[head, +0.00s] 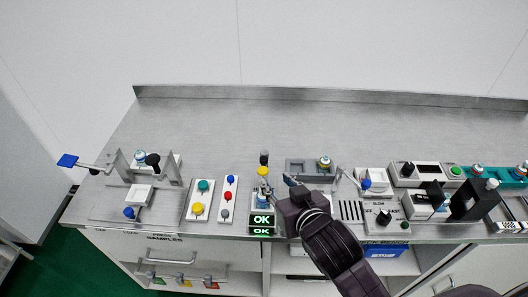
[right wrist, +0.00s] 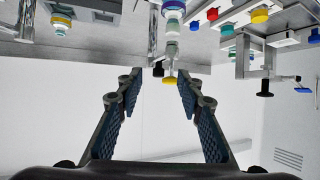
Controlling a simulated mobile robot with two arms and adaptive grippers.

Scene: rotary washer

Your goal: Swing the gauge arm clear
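The gauge stand with green OK displays (head: 262,219) sits near the front edge of the bench, left of centre. Above it rises a small post with a yellow part (head: 263,171) and a black top; I take this to be the gauge arm, though its exact shape is too small to tell. My right gripper (head: 279,187) is just right of this post. In the right wrist view my right gripper (right wrist: 160,86) is open, its two padded fingers well apart. A yellow knob (right wrist: 170,80) appears between the fingertips, with no visible contact. My left gripper is not in view.
Left of the gauge are button panels (head: 228,198) and a fixture with a blue-ended lever (head: 68,160). To the right stand a grey tray (head: 311,168), a white box with a blue knob (head: 371,181) and black-knobbed units. The bench behind is clear.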

